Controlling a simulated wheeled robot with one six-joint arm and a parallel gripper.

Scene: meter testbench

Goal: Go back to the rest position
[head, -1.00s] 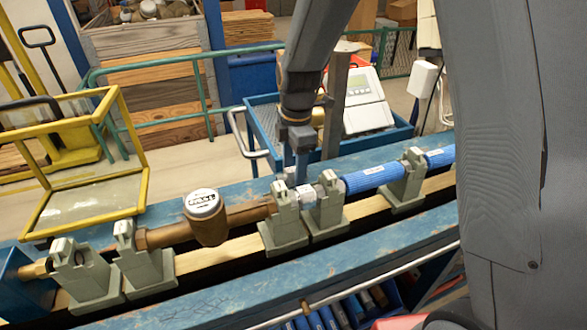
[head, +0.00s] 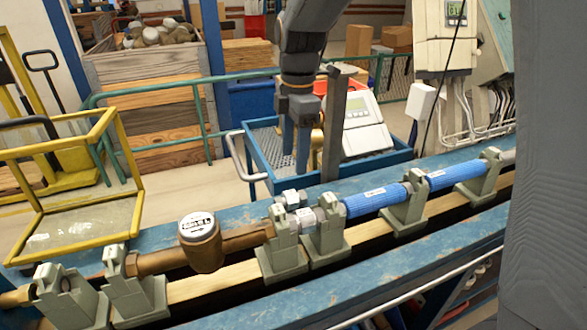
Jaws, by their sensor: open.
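My gripper (head: 303,160) hangs from my dark arm in the middle of the head view. Its fingers point down and are apart, with nothing seen between them. It is above and behind the clamp and pipe joint (head: 292,199) on the bench. A brass water meter (head: 205,250) with a white round dial sits in the pipe line, left of my gripper. Grey-green clamps (head: 280,255) hold the line. Blue sleeved pipes (head: 375,199) run on to the right.
The blue bench rail (head: 400,293) crosses the front. Behind it stand a blue cart (head: 260,170) with a white device (head: 362,128), a yellow frame trolley (head: 127,170) and a green railing (head: 170,85). A control cabinet (head: 447,45) stands at the right.

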